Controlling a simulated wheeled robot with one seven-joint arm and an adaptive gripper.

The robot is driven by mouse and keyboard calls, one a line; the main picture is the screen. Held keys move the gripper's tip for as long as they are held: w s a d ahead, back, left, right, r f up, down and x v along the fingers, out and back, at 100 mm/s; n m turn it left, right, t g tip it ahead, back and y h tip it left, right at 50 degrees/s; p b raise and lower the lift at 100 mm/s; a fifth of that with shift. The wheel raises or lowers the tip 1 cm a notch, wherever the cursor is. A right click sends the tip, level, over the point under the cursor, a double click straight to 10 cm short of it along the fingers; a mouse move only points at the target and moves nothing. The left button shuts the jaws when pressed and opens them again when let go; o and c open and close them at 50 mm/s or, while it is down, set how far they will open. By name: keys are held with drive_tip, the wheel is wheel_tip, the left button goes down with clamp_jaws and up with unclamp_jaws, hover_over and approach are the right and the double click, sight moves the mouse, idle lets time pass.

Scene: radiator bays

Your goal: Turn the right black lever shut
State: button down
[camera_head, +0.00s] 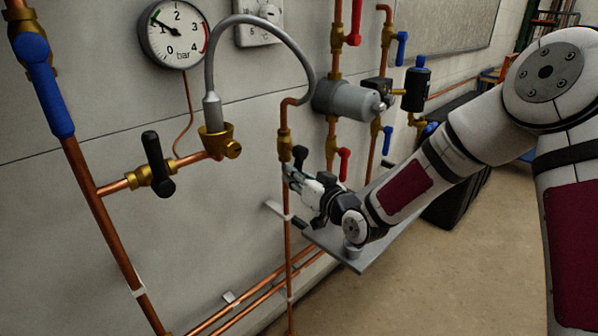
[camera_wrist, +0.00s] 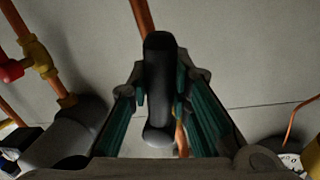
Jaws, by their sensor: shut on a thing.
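The right black lever (camera_wrist: 158,85) stands between my fingers in the wrist view, upright in that picture and roughly in line with the copper pipe behind it. In the head view a small dark part of the lever (camera_head: 300,153) shows beside its brass valve (camera_head: 285,146) on a vertical pipe. My gripper (camera_head: 291,175) is at this valve, mostly hiding the lever. In the wrist view my gripper (camera_wrist: 160,105) has its teal pads on both sides of the lever, shut on it. The left black lever (camera_head: 158,164) is on a brass valve further left, apart from my gripper.
A gauge (camera_head: 173,32) and a grey hose (camera_head: 212,55) are at upper left. A grey cylinder (camera_head: 347,99), red lever (camera_head: 344,163) and blue lever (camera_head: 387,138) are close right of my gripper. A grey shelf (camera_head: 372,258) lies below my wrist. Open floor is at right.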

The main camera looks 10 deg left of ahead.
drive_tip(key=m+p, duration=0.1)
drive_tip(key=s+a+r+m+g+p, duration=0.1)
drive_tip(key=m, duration=0.1)
drive_tip(key=shift+s, duration=0.2)
drive_tip(key=shift+s+a+r+m+g+y+p, duration=0.15)
drive_tip(key=shift+s+a+r+m+g+p, duration=0.2)
drive_tip(key=shift+r+m+p, duration=0.7)
drive_tip(key=shift+s+a+r+m+g+y+p, duration=0.1)
drive_tip(key=shift+s+r+m+g+y+p, duration=0.25)
drive_tip(key=shift+m+p, duration=1.3)
drive_tip(key=shift+s+a+r+m+g+p, duration=0.25)
drive_tip(key=shift+r+m+g+p, duration=0.45)
drive_tip(key=shift+m, duration=1.4)
drive_tip(key=shift+r, duration=0.15)
drive_tip(key=c, duration=1.4)
unclamp_jaws()
drive_tip(key=shift+c, duration=0.2)
